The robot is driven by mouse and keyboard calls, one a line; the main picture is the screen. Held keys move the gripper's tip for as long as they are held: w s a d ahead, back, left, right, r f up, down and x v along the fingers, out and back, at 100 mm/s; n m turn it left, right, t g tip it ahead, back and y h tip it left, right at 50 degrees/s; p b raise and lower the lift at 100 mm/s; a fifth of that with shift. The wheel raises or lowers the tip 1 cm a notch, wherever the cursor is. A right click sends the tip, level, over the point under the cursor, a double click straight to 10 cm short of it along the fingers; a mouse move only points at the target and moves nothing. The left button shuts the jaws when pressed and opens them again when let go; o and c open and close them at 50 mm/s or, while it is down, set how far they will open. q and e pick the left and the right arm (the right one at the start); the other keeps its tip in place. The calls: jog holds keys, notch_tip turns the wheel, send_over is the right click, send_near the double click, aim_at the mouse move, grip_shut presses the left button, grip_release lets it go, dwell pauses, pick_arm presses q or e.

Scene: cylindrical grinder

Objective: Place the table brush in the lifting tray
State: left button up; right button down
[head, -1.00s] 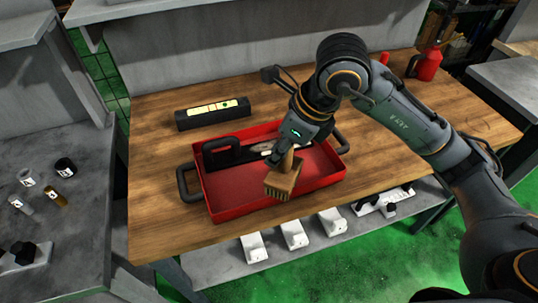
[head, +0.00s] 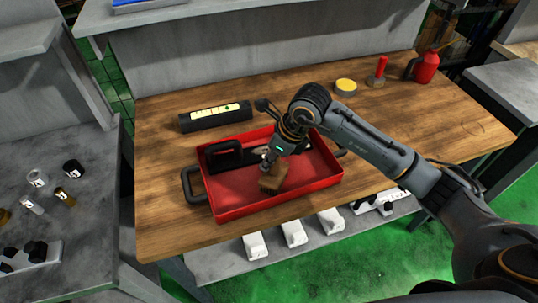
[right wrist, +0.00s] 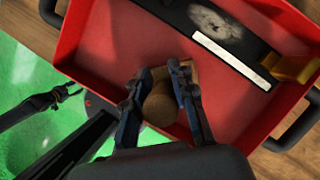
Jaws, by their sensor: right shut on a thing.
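The table brush (head: 272,181) is a small brown wooden brush, within the outline of the red lifting tray (head: 232,211). My right gripper (head: 270,158) is shut on its round handle. In the right wrist view the fingers (right wrist: 165,92) close on both sides of the brush handle (right wrist: 160,105), with the red tray (right wrist: 115,60) floor around it. The fingers hide part of the brush, and I cannot tell whether it touches the floor. My left gripper does not show.
The tray also holds a black tool (head: 222,157) at its back left. A black box with a yellow label (head: 215,117) lies behind the tray. A yellow-topped tin (head: 346,85), a red-handled tool (head: 379,70) and a red can (head: 425,67) stand at the back right. The table's right side is clear.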

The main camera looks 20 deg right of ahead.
jog(key=shift+f, duration=0.2)
jog(key=c, duration=1.1)
grip_release()
jog(key=shift+r, duration=0.1)
jog(key=shift+r, duration=0.45)
jog(key=b+v, duration=0.2)
jog(key=v, duration=0.9)
jog(key=shift+s+d+r, duration=0.1)
jog(key=shift+s+r, duration=0.05)
